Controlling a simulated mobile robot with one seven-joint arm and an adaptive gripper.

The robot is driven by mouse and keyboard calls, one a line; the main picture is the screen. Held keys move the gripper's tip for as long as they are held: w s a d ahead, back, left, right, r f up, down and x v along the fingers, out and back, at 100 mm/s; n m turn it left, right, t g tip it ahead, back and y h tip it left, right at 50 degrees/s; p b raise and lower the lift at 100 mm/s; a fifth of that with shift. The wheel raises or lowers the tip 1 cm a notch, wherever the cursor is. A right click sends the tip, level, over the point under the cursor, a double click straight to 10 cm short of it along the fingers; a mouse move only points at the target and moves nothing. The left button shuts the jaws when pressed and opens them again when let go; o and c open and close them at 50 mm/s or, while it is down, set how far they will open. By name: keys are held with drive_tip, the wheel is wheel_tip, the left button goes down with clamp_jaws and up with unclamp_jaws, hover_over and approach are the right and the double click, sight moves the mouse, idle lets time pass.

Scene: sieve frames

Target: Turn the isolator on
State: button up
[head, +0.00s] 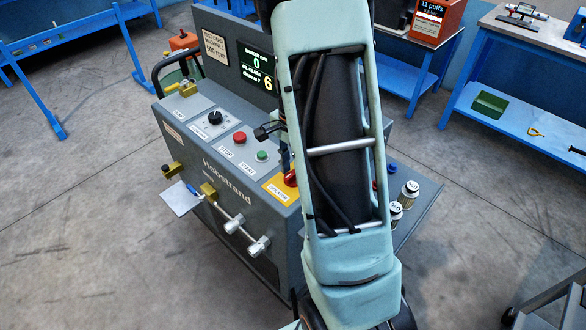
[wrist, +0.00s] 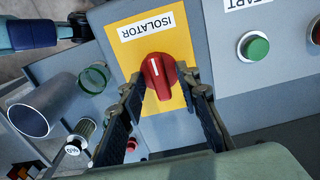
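The isolator is a red rotary knob (wrist: 160,80) on a yellow plate (wrist: 125,62) labelled ISOLATOR, which appears upside down in the wrist view. A short white mark on the knob runs roughly up and down in that view, on the side toward the label. My gripper (wrist: 160,76) is open, with one dark finger on each side of the knob. The fingertips are close to it; I cannot tell whether they touch. In the head view, the red knob (head: 291,178) and yellow plate (head: 279,190) are partly hidden behind my arm.
The green START button (wrist: 254,46) is right of the isolator in the wrist view. The red STOP button (head: 239,138) and black dial (head: 214,118) lie further left on the grey console (head: 180,135). Oil sample jars (head: 409,190) stand on the shelf right of my arm.

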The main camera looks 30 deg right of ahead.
wheel_tip(320, 180, up, 12)
idle(0.6)
drive_tip(key=shift+s, duration=0.1)
idle(0.4)
